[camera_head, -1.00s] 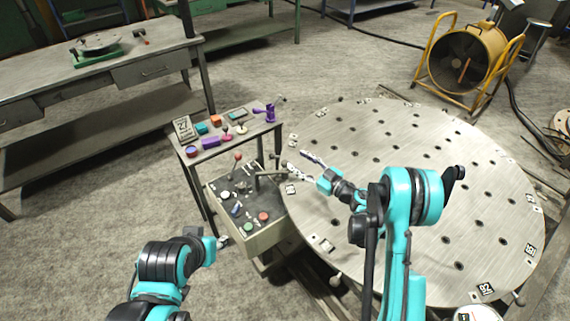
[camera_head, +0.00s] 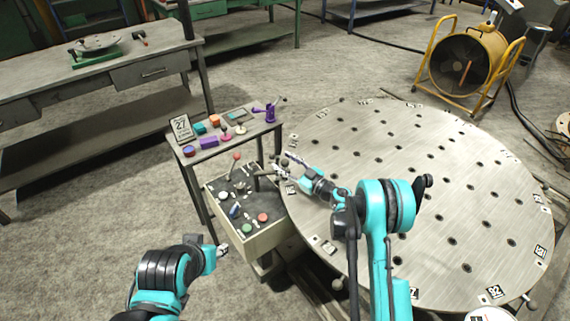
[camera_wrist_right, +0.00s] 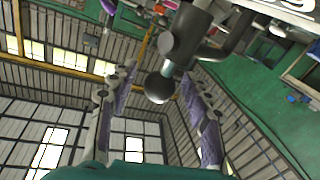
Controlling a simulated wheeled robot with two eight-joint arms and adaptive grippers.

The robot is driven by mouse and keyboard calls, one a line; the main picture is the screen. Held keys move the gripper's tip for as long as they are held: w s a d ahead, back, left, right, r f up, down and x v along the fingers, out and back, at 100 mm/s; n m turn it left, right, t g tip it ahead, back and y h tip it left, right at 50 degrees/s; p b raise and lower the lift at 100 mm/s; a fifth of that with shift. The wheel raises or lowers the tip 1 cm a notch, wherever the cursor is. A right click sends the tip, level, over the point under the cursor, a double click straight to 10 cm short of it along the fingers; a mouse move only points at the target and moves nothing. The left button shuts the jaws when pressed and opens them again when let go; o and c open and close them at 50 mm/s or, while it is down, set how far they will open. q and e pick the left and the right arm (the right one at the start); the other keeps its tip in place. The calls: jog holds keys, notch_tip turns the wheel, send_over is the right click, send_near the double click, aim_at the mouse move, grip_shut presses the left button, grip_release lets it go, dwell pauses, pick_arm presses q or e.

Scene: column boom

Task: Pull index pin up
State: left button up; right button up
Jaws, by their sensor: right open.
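A dark pin assembly with a ball knob (camera_wrist_right: 158,88) shows in the right wrist view, its knob between my two fingers in the picture. I cannot tell whether the fingers reach it in depth, but no grip shows. My left gripper (camera_head: 221,250) is low and left of the control box, small and partly hidden.
The control box (camera_head: 248,235) has buttons and a red-knobbed lever close to my right fingers. Behind it, a small table (camera_head: 220,148) carries coloured items and a calendar sign. A yellow-framed fan (camera_head: 462,65) stands at the back right. Open floor lies at the left.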

aim_at(285, 159)
grip_shut()
notch_tip(285, 159, up, 4)
jog(key=shift+f+p, duration=0.2)
jog(key=shift+p, duration=0.5)
jog(key=shift+w+f, duration=0.1)
grip_release()
jog(key=v, duration=1.2)
